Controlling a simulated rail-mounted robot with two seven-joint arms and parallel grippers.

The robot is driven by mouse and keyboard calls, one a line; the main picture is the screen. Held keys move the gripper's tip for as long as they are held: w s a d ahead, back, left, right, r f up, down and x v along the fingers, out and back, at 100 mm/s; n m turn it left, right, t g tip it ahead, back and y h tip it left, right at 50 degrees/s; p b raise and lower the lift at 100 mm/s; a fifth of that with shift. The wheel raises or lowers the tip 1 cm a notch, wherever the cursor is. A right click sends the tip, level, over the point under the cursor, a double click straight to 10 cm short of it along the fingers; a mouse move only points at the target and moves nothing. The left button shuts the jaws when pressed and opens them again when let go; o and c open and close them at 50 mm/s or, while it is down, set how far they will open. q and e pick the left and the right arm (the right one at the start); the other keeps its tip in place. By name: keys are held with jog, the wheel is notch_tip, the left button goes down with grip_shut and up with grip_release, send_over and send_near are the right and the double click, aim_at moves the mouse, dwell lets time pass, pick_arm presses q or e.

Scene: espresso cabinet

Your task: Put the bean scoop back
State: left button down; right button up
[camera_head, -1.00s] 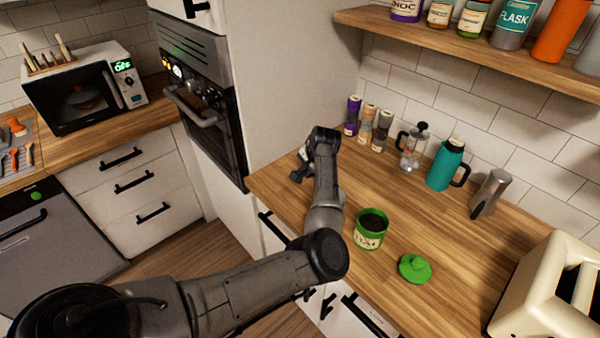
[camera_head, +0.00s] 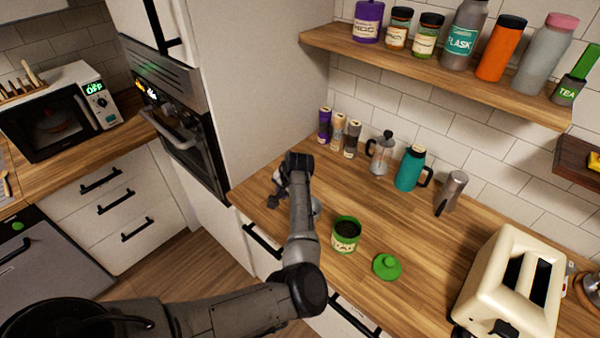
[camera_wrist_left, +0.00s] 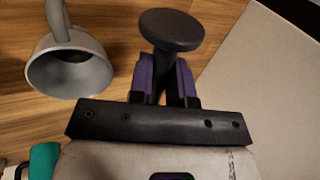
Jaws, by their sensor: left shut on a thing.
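My left gripper (camera_wrist_left: 166,85) is low over the back left of the wooden counter, shut on a dark thing with a flat round end (camera_wrist_left: 171,30) and short stem. I cannot tell whether this is the bean scoop. A grey cup-shaped thing with a handle (camera_wrist_left: 50,73) lies beside the gripper in the left wrist view. In the head view my left wrist (camera_head: 299,163) hides most of this area. The green canister (camera_head: 346,244) stands open with dark contents, right of my forearm. Its green lid (camera_head: 387,267) lies on the counter. My right gripper is out of view.
A cream toaster (camera_head: 500,285) stands at the right. A shelf (camera_head: 420,70) hangs above. A tall cabinet side (camera_head: 270,80) bounds the counter's left.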

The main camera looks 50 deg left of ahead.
aim_at(275, 211)
pick_arm(q)
jog(key=s+a+f+n+b, duration=0.1)
jog(key=n, duration=0.1)
jog(key=s+a+f+n+g+b, duration=0.1)
jog(key=a+f+n, duration=0.1)
jog(key=shift+s+f+b, duration=0.3)
notch_tip(275, 211, down, 4)
jog(key=b, duration=0.5)
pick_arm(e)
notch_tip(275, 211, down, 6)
pick_arm(q)
jog(key=shift+h, duration=0.3)
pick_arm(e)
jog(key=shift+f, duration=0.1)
pick_arm(q)
jog(key=shift+f, duration=0.15)
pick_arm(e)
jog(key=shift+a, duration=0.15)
pick_arm(q)
jog(key=shift+f, duration=0.45)
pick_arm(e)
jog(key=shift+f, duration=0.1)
pick_arm(q)
jog(key=c, duration=1.1)
grip_release()
jog(key=shift+o, duration=0.6)
